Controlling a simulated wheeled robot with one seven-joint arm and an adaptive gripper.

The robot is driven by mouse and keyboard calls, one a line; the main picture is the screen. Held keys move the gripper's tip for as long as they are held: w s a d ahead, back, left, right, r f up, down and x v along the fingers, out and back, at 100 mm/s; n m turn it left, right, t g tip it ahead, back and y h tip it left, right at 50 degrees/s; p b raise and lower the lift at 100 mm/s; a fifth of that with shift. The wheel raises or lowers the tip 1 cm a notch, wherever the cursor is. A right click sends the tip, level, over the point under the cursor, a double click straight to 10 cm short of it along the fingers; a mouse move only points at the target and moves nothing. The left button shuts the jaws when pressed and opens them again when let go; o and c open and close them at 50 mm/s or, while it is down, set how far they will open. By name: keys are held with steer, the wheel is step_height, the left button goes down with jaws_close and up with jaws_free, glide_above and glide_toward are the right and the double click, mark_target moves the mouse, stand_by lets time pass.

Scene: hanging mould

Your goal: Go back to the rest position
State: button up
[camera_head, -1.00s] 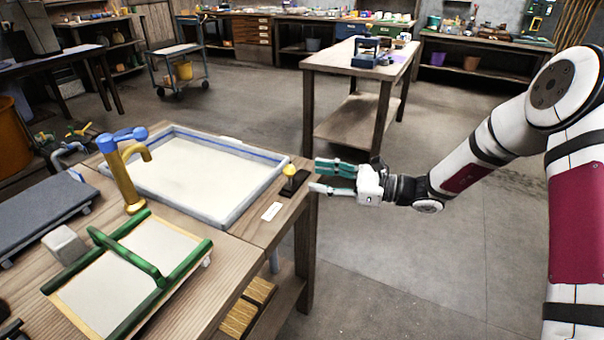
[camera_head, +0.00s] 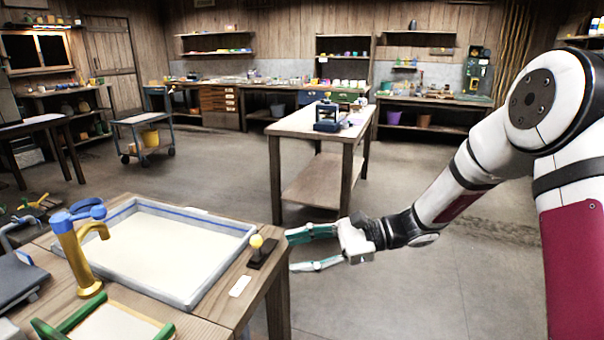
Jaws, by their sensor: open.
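My gripper (camera_head: 289,251) is open and empty, its teal-and-white fingers pointing left. It is just right of the wooden bench's (camera_head: 213,312) right edge, beside a small black-based lever with a yellow knob (camera_head: 257,243). I cannot tell whether the fingertips touch anything; a gap seems to show between them and the lever. The bench carries a grey basin (camera_head: 183,288) with a pale filling. A brass tap with a blue handle (camera_head: 77,252) stands at the basin's left.
A green-framed mould (camera_head: 110,325) shows in part at the bottom edge. A wooden table (camera_head: 294,123) with a blue device (camera_head: 326,117) stands behind my gripper. A trolley (camera_head: 138,122) stands at the back left. The floor (camera_head: 430,280) below my arm is clear.

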steer(key=s+d+r+n+g+h, duration=0.1)
steer(key=s+d+r+n+h, duration=0.15)
steer(key=s, duration=0.45)
steer(key=s+d+r+n+h, duration=0.1)
steer(key=s+r+n+h, duration=0.15)
steer(key=s, duration=0.35)
steer(key=s+d+r+n+g+h, duration=0.1)
steer(key=s+d+r+n+h, duration=0.2)
steer(key=s, duration=0.4)
steer(key=s+d+n+t+h, duration=0.45)
steer(key=s+d+h, duration=0.35)
steer(key=s+d, duration=0.55)
step_height(320, 180, up, 18)
steer(key=t+p, duration=0.2)
steer(key=p, duration=1.5)
steer(key=shift+s+a, duration=0.35)
steer(key=shift+a, duration=0.05)
